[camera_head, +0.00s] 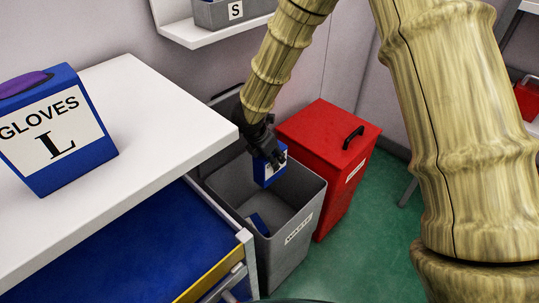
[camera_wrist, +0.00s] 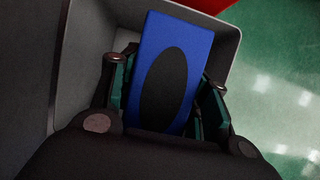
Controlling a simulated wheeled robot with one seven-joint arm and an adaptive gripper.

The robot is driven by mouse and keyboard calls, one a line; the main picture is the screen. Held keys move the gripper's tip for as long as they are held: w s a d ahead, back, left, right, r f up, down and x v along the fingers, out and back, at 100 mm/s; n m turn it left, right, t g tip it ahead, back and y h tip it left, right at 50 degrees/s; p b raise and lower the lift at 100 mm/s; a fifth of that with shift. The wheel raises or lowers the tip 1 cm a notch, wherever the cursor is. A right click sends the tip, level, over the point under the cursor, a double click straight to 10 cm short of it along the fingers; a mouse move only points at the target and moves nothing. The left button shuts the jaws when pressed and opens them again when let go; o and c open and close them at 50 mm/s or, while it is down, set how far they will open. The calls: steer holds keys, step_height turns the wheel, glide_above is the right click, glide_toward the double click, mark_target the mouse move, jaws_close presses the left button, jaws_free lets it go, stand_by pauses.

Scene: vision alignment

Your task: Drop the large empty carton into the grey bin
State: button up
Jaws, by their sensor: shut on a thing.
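A blue carton (camera_head: 267,168) with a white label is held in my gripper (camera_head: 266,153) over the mouth of the grey bin (camera_head: 300,205), which is labelled "WASTE". In the wrist view, the carton (camera_wrist: 172,62) shows a blue face with a dark oval opening, between the two fingers of my gripper (camera_wrist: 165,95). The grey bin's wall (camera_wrist: 85,60) surrounds it there. Another blue object (camera_head: 259,224) lies inside the bin. A large blue box (camera_head: 56,128) marked "GLOVES L", with purple showing at its top, stands on the white counter (camera_head: 150,110).
A red lidded bin (camera_head: 320,140) with a black handle stands behind the grey bin. An open drawer (camera_head: 125,255) with a blue inside is at the bin's left. A shelf (camera_head: 205,35) with a grey box marked "S" is above. Green floor (camera_head: 350,240) is clear at the right.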

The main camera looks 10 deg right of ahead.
mark_target(260, 158)
steer(key=shift+f+b, duration=0.65)
steer(key=shift+f, duration=0.8)
steer(key=o, duration=1)
steer(key=shift+c, duration=0.2)
steer(key=v, duration=1.2)
